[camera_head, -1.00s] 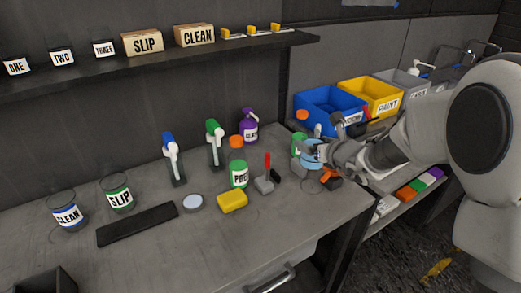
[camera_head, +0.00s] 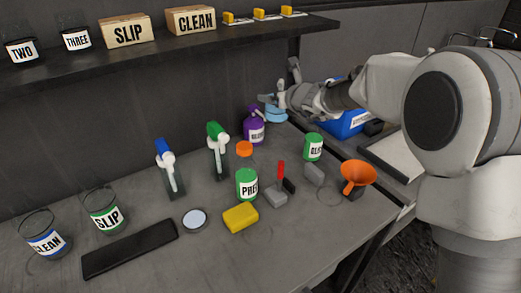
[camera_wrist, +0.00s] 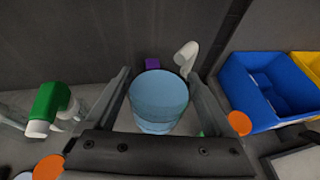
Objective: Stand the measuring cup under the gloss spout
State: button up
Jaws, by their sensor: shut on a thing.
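My gripper (camera_head: 278,103) is shut on the light blue measuring cup (camera_head: 275,114) at the back of the bench. In the wrist view the cup (camera_wrist: 158,100) sits upright between the two fingers. The purple gloss bottle (camera_head: 255,130), with a pump top and a white label, stands just left of the cup in the head view. A small purple patch (camera_wrist: 152,63) shows beyond the cup in the wrist view. I cannot tell whether the cup touches the bench or is under the spout.
Green (camera_head: 217,150) and blue-topped (camera_head: 168,170) spray bottles stand left. A green PREP can (camera_head: 246,185), yellow sponge (camera_head: 240,217), another green can (camera_head: 313,147) and orange funnel (camera_head: 358,175) are nearer. A blue bin (camera_head: 345,125) stands at right, a shelf (camera_head: 190,50) above.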

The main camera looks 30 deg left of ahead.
jog(key=f, duration=0.2)
jog(key=f+b, duration=0.1)
jog(key=shift+w+a, duration=0.25)
jog(key=shift+a, duration=0.05)
notch_tip(320, 180, down, 13)
jog(key=shift+f+b, duration=0.15)
jog(key=shift+b, duration=0.9)
jog(key=shift+w+a+f+p, duration=0.25)
jog(key=shift+w+a+p, duration=0.1)
jog(key=shift+w+a, duration=0.8)
jog(key=shift+w+a+p, duration=0.3)
jog(key=shift+w+a, duration=0.4)
jog(key=shift+a, duration=0.3)
jog(key=shift+w+a+p, duration=0.25)
jog(key=shift+w+a, duration=0.45)
jog(key=shift+a, duration=0.25)
jog(key=shift+f, duration=0.65)
jog(key=shift+f+b, duration=0.6)
jog(key=shift+b, duration=0.55)
